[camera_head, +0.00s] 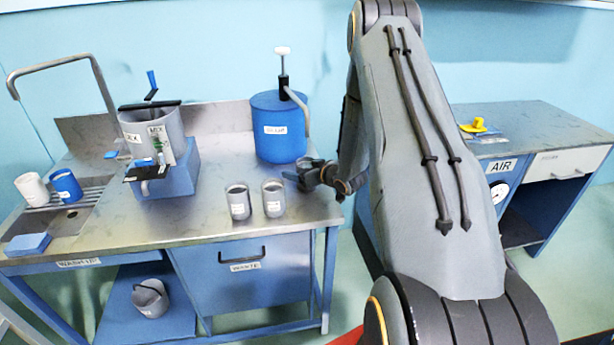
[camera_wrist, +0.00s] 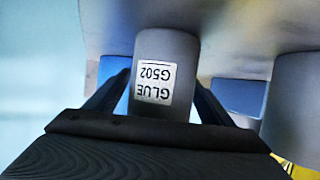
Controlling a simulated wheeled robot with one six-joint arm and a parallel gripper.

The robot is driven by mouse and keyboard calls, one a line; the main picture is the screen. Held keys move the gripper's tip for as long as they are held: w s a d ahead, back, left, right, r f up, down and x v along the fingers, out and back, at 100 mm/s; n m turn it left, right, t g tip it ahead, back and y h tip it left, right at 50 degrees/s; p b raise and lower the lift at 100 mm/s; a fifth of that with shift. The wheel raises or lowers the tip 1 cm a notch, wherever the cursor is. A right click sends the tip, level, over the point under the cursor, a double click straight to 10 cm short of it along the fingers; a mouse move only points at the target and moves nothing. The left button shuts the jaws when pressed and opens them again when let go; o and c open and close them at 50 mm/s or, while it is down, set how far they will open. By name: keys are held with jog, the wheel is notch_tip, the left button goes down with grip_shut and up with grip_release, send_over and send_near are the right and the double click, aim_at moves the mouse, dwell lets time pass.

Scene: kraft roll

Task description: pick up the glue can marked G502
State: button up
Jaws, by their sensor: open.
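The grey glue can (camera_wrist: 148,55) marked G502 shows upside down in the wrist view, between the fingers of my gripper (camera_wrist: 158,108). The fingers are open, one at each side of the can; I cannot tell whether they touch it. In the head view, two grey labelled cans, a left one (camera_head: 238,203) and a right one (camera_head: 273,199), stand upright on the metal bench. Their labels are too small there to read. My gripper (camera_head: 303,174) is at bench-top height just right of the right can, partly hidden by my arm.
Another grey can (camera_wrist: 293,110) stands close beside in the wrist view. A blue pump tank (camera_head: 277,130) stands behind the cans, and a grey pot on a blue block (camera_head: 166,180) to their left. The bench's front edge (camera_head: 270,229) is near. A second bench (camera_head: 530,125) is at right.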

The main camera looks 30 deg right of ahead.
aim_at(301, 162)
jog(key=c, duration=1.6)
jog(key=shift+o, duration=0.2)
jog(key=shift+r, duration=0.25)
jog(key=shift+r+b, duration=0.95)
jog(key=shift+r, duration=0.65)
jog(key=shift+s+d+f, duration=0.1)
jog(key=shift+s+f, duration=0.05)
jog(key=shift+s, duration=0.2)
jog(key=shift+s+d+b, duration=0.55)
jog(key=shift+s+b, duration=0.15)
jog(key=shift+s, duration=2.1)
jog(key=shift+s+d+b, duration=0.5)
jog(key=shift+s+b, duration=0.2)
jog(key=shift+s, duration=2.05)
jog(key=shift+s+d+b, duration=0.55)
jog(key=shift+s+b, duration=0.15)
jog(key=shift+s, duration=2.1)
